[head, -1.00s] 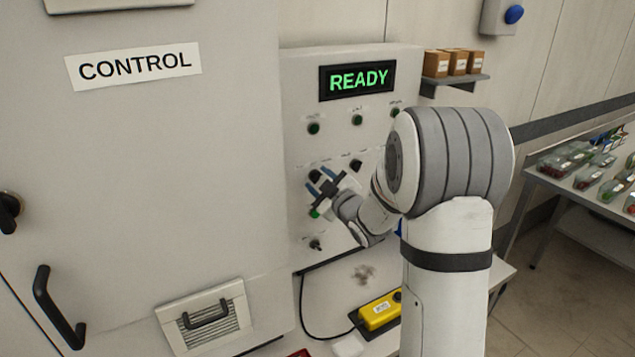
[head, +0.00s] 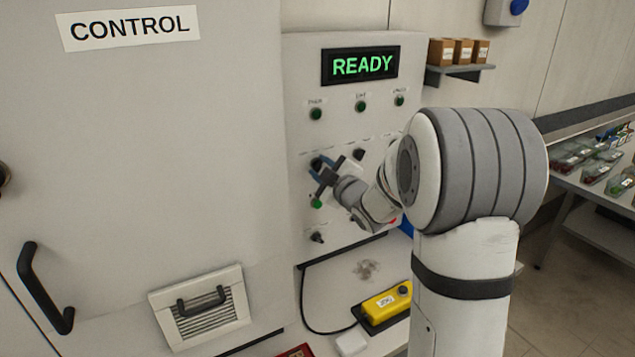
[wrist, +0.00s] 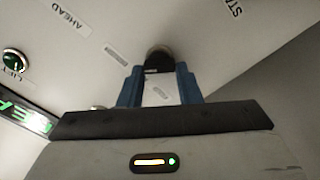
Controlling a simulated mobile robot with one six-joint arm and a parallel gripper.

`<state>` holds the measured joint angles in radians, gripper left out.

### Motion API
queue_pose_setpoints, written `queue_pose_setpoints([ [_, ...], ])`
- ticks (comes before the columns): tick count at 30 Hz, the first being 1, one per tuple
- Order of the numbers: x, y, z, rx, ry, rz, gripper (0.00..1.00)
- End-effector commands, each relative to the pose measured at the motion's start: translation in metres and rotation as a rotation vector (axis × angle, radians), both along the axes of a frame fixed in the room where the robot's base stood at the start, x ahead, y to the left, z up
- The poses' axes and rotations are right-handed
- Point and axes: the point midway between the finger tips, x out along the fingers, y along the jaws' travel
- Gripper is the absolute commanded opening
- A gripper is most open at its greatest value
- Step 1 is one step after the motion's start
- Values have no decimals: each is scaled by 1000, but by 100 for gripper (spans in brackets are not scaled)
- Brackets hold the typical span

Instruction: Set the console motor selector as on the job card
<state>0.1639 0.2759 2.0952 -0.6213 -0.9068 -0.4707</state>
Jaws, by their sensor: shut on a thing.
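The console (head: 300,85) is a light grey panel with a green READY display (head: 360,66). A dark selector knob (head: 315,163) sits at the left of its middle row. My gripper (head: 323,170) is at this knob. In the wrist view the blue fingers of my gripper (wrist: 158,88) stand on both sides of the dark round knob (wrist: 158,58) and are shut on it. The AHEAD label (wrist: 67,20) lies to the left of the knob in that view. The knob's pointing direction is hidden, and I cannot make out a job card.
A second dark knob (head: 358,154) is to the right, and a small switch (head: 317,237) is below. Green lamps (head: 361,106) line the upper panel. A yellow box with a cable (head: 386,302) lies below the console. The control cabinet (head: 140,170) stands close on the left.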

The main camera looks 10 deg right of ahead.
Motion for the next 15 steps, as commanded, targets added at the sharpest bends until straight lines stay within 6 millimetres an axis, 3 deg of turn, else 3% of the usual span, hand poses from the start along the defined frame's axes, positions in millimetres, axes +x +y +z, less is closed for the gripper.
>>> queue_pose_setpoints([
  [1,-1,-1,-16,-39,-3,-3,8],
  [15,-1,-1,-17,-421,-122,-5,8],
])
